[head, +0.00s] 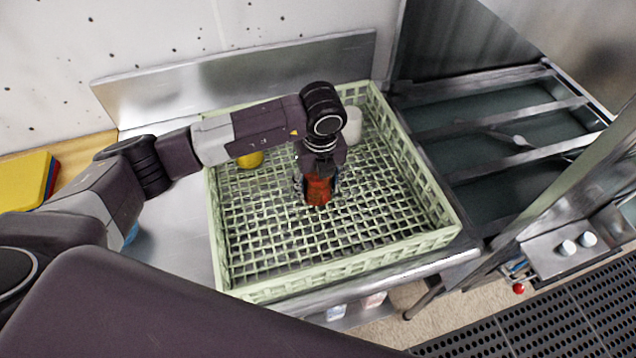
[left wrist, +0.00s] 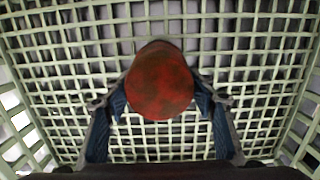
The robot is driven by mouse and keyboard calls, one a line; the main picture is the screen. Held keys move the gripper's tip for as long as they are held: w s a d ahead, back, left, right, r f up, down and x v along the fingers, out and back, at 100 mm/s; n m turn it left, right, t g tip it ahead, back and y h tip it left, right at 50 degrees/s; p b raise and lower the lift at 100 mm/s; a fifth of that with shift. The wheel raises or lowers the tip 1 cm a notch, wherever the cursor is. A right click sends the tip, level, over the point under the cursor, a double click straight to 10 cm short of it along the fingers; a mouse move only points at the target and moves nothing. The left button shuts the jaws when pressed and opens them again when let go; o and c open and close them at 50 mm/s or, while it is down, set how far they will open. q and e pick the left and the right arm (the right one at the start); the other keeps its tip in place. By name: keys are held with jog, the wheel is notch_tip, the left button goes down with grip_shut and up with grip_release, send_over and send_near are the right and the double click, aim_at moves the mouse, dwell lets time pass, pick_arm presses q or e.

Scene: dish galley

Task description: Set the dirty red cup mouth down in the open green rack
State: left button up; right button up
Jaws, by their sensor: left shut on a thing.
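The red cup (head: 318,190) is in my left gripper (head: 318,185), inside the walls of the open green rack (head: 232,270). In the left wrist view the cup (left wrist: 160,82) shows a round, closed red face with dark smudges toward the camera, so its mouth seems to point down at the grid. The fingers of the left gripper (left wrist: 160,105) are shut on its sides. The grid floor of the rack (left wrist: 60,80) lies beyond the cup; I cannot tell whether the cup touches it. The right gripper is not in view.
A yellow cup (head: 250,160) and a whitish cup (head: 352,125) stand in the back part of the rack. The front and right of the rack are free. A metal-railed channel (head: 500,130) lies to the right, and coloured boards (head: 25,180) lie at far left.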

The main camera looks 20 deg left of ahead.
pick_arm(q)
jog(key=o, duration=1.2)
jog(key=r, duration=1.2)
jog(key=shift+s+d, duration=0.3)
jog(key=shift+s, duration=0.1)
jog(key=shift+s+f, duration=0.1)
